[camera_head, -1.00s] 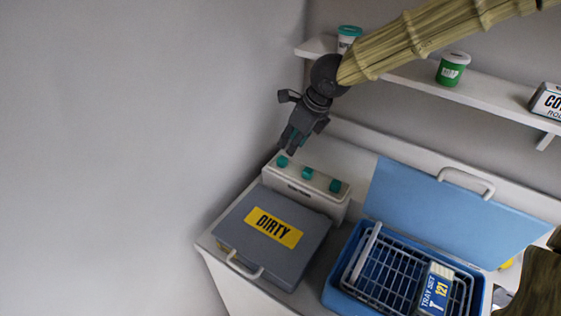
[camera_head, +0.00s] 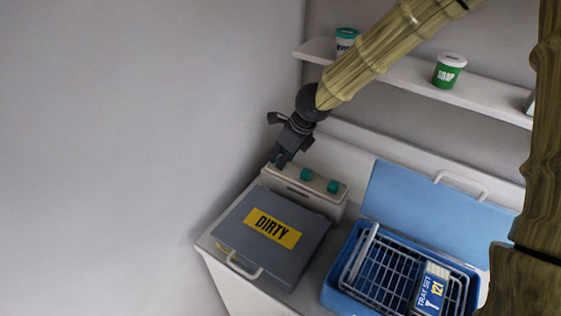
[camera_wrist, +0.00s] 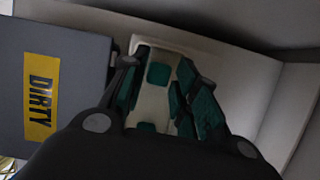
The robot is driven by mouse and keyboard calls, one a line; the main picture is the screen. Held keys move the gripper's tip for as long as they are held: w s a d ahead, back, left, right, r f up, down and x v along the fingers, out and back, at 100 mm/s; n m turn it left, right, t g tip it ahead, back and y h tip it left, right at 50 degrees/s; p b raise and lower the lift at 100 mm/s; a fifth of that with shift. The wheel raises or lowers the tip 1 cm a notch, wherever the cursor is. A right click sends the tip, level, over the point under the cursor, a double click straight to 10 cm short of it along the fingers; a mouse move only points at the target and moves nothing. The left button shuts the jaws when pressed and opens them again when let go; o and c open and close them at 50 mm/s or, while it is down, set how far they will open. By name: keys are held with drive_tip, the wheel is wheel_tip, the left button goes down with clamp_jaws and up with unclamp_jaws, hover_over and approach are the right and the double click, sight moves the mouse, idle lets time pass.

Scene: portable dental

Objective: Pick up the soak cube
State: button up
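Small teal cubes sit on top of a white box at the back left of the counter. In the head view, the middle cube (camera_head: 306,174) and the right cube (camera_head: 333,186) show clearly; the left one is mostly hidden by my gripper (camera_head: 281,162). No cube carries a label I can read as soak. My gripper points down at the box's left end. In the wrist view, my gripper (camera_wrist: 158,68) is open, with teal pads on its fingers. One teal cube (camera_wrist: 158,74) shows between the fingers, and another (camera_wrist: 145,127) lies nearer the palm. Contact cannot be told.
The white box (camera_head: 318,200) stands behind a grey case (camera_head: 240,226) labelled DIRTY. To the right is an open blue case (camera_head: 400,200) with a wire basket and a tray-set pack (camera_head: 432,288). A shelf (camera_head: 410,80) with tubs runs above, under my arm.

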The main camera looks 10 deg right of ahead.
drive_tip(key=shift+x, duration=0.75)
drive_tip(key=c, duration=0.4)
drive_tip(key=shift+r, duration=0.15)
drive_tip(key=shift+r, duration=0.85)
drive_tip(key=shift+s+r+b, duration=0.1)
drive_tip(key=shift+r+b, duration=0.35)
drive_tip(key=shift+r, duration=0.35)
drive_tip(key=s+b, duration=0.1)
drive_tip(key=s, duration=0.4)
drive_tip(key=s+a+r+b, duration=0.1)
drive_tip(key=s+b, duration=0.1)
drive_tip(key=s, duration=0.3)
drive_tip(key=s+b, duration=0.2)
drive_tip(key=s, duration=0.3)
drive_tip(key=shift+s+a+r, duration=0.25)
drive_tip(key=shift+s+a, duration=0.05)
drive_tip(key=shift+s, duration=0.1)
